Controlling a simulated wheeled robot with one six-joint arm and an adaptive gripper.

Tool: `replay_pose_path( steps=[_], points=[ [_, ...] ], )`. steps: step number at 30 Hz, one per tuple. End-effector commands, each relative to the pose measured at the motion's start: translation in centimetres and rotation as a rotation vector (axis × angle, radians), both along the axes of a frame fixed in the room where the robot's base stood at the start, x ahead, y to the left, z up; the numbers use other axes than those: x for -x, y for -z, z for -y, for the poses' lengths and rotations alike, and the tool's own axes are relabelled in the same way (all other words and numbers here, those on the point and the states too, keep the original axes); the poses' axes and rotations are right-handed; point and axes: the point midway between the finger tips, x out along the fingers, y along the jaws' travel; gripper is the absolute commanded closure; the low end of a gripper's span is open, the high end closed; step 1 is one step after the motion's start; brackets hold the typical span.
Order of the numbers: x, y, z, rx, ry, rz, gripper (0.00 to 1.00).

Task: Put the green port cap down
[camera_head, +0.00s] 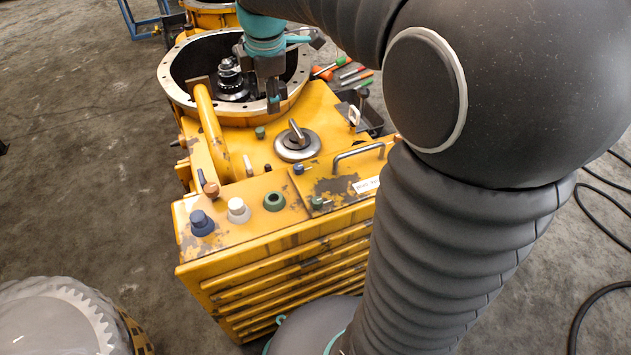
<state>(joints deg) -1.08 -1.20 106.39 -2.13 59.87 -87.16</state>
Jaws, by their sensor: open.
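My gripper (273,103) is open and points down over the near right rim of the round bell opening. A small green cap (260,132) stands on the yellow transmission housing (330,115), just below and left of the fingertips in the picture. It looks apart from the fingers. A dark green port (274,201) with an open, dark centre is on the front top ledge. To its left are a white capped port (238,209) and a blue capped port (201,222). Another small green fitting (317,202) sits to its right.
A metal disc with a handle (297,143) and a bar handle (358,155) stand up from the housing. A yellow pipe (210,130) runs along its left. Tools (350,72) lie behind. A large gear (50,318) is at lower left. Cables cross the floor at right.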

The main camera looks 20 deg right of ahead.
Motion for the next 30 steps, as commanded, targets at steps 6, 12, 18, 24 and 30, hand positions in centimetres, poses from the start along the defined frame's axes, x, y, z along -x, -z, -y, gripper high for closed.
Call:
replay_pose_path(
  steps=[6, 12, 18, 24, 30],
  points=[
    [8.0, -1.2, 0.1, -0.147, 0.446, 0.084, 0.47],
    [14.9, -0.4, 0.2, -0.312, 0.853, 0.147, 0.47],
    [20.4, 1.6, 0.2, -0.478, 1.212, 0.188, 0.47],
    [23.1, 3.1, 0.2, -0.577, 1.409, 0.203, 0.47],
    [23.5, 3.4, 0.2, -0.596, 1.448, 0.203, 0.47]
  ],
)
